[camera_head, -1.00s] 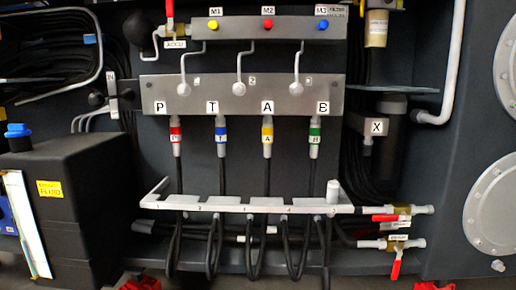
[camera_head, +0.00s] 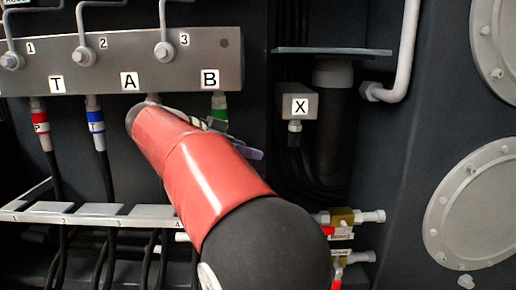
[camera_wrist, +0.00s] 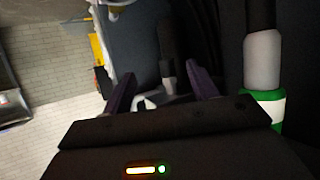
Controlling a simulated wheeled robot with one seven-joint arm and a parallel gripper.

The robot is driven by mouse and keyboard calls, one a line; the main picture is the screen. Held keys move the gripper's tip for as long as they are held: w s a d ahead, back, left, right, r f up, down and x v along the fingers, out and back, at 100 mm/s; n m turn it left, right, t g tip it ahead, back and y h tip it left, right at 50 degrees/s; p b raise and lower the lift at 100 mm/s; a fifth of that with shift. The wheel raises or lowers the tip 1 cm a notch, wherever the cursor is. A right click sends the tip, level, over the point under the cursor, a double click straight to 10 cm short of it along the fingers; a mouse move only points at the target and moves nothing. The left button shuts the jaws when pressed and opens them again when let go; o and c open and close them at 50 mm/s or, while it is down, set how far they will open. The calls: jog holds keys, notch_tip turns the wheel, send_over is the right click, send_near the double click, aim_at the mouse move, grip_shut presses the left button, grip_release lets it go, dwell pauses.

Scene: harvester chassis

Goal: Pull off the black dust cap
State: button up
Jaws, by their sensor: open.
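My gripper (camera_wrist: 162,73) is open, its two purple fingers apart with nothing held between them. In the head view my red and black arm reaches up to the manifold, and the gripper (camera_head: 240,148) shows only partly behind it, close to the green-banded connector under B (camera_head: 218,108). In the wrist view that connector (camera_wrist: 264,65) is just right of the fingers. A dark cylinder (camera_wrist: 168,35) with pale metal below it appears beyond the gap between the fingers. I cannot tell whether it is the black dust cap; no cap is clearly visible in the head view.
The X block (camera_head: 297,103) with its hoses is right of the arm. The grey hose rail (camera_head: 95,212) runs below the manifold (camera_head: 110,62). Red-handled brass valves (camera_head: 342,222) sit at lower right. My arm hides the connector under A.

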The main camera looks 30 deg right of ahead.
aim_at(288, 141)
jog(key=d, duration=0.6)
jog(key=d+p, duration=0.1)
jog(key=d, duration=0.5)
jog(key=shift+w+d+r, duration=0.1)
jog(key=shift+w+r, duration=0.05)
jog(key=shift+d+f, duration=0.2)
jog(key=shift+d, duration=0.15)
grip_shut()
jog(key=shift+f, duration=0.25)
notch_tip(288, 141, down, 4)
jog(key=b, duration=0.5)
dwell(0.4)
